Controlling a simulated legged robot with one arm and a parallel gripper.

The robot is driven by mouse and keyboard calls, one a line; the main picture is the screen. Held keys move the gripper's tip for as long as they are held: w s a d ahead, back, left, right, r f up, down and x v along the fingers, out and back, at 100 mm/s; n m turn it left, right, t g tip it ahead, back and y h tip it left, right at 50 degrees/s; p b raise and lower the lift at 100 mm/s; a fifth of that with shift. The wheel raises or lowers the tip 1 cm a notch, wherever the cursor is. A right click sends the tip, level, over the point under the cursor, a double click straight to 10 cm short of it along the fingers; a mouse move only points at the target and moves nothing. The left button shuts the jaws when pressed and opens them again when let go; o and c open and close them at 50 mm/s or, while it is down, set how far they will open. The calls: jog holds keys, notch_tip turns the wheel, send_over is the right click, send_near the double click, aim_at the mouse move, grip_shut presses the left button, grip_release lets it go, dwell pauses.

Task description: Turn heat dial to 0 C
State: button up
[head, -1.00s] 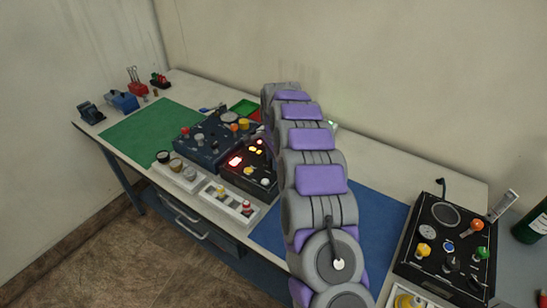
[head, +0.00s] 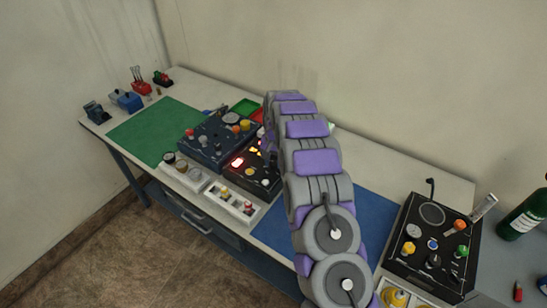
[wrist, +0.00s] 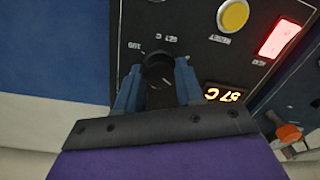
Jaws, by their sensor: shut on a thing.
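In the wrist view, my gripper (wrist: 158,88) is shut on the black heat dial (wrist: 158,66), with one blue-grey finger on each side. The dial sits on a black panel (wrist: 190,30) with upside-down lettering, including a "100" mark and a "SET C" label. An amber display (wrist: 224,93) beside the dial shows digits ending in C, upside down, which look like 87. In the head view, the black panel (head: 235,178) has lit red and amber parts. My arm hides the gripper and dial there.
The panel also carries a yellow reset button (wrist: 233,15) and a lit red lamp (wrist: 280,39). In the head view, a dark blue control box (head: 213,142) stands to its left.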

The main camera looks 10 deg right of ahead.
aim_at(274, 161)
jog(key=n, duration=0.2)
jog(key=n+p, duration=0.1)
jog(key=n, duration=0.1)
jog(key=n+p, duration=0.1)
jog(key=n, duration=0.1)
jog(key=shift+w+r+n, duration=0.2)
jog(key=shift+w+n, duration=0.05)
jog(key=shift+n, duration=0.05)
jog(key=n+p, duration=0.1)
jog(key=n, duration=0.5)
jog(key=shift+p, duration=0.4)
jog(key=shift+f, duration=0.1)
jog(key=o, duration=1)
jog(key=shift+f+g, duration=0.1)
jog(key=shift+g, duration=0.2)
jog(key=r, duration=1.1)
jog(key=r+p, duration=0.1)
jog(key=r, duration=0.5)
jog(key=shift+w+d+r, duration=0.15)
jog(key=shift+w+d, duration=0.05)
jog(key=shift+w, duration=0.05)
